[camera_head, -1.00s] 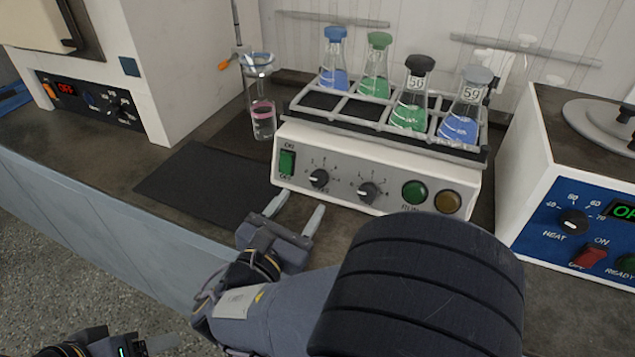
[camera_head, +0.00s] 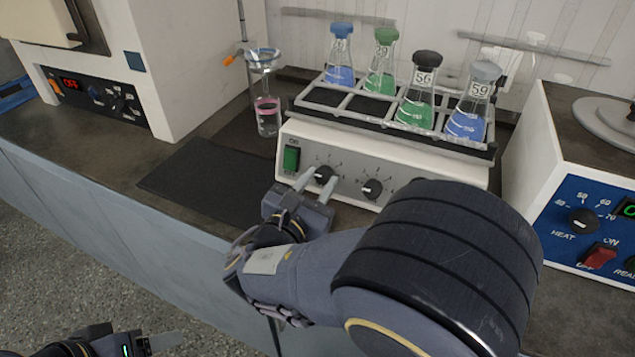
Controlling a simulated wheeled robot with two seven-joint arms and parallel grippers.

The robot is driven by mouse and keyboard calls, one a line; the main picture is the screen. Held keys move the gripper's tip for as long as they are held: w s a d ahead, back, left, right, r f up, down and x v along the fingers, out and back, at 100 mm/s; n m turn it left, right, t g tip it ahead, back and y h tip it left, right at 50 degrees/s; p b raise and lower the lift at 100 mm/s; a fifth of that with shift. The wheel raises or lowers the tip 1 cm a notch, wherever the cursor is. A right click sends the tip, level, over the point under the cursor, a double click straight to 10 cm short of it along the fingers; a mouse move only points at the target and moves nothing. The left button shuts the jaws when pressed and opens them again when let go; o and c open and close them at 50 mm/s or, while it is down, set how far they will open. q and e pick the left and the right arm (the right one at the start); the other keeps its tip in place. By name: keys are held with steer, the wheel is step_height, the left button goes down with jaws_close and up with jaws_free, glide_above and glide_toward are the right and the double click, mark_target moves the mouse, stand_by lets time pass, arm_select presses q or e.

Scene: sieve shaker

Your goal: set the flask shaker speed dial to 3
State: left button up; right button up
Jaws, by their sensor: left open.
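The flask shaker (camera_head: 300,140) is a white box with a rack of stoppered flasks on top. Its front has a green switch (camera_head: 291,159), a left dial (camera_head: 323,174) and a right dial (camera_head: 371,188), both black knobs with number scales. The dial names and exact settings are too small to read. My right gripper (camera_head: 322,176) is at the left dial, one finger on each side of the knob. The fingers stand apart; whether they touch it I cannot tell. My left gripper (camera_head: 160,343) is open, low at the bottom left, far from the shaker.
My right arm covers the shaker's lower right front. A glass cylinder (camera_head: 267,115) stands left of the shaker, beside a dark mat (camera_head: 205,180). A blue-fronted heater (camera_head: 575,215) stands at right and a white oven-like unit (camera_head: 185,70) at left.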

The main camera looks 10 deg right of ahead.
steer(key=shift+c, duration=1.1)
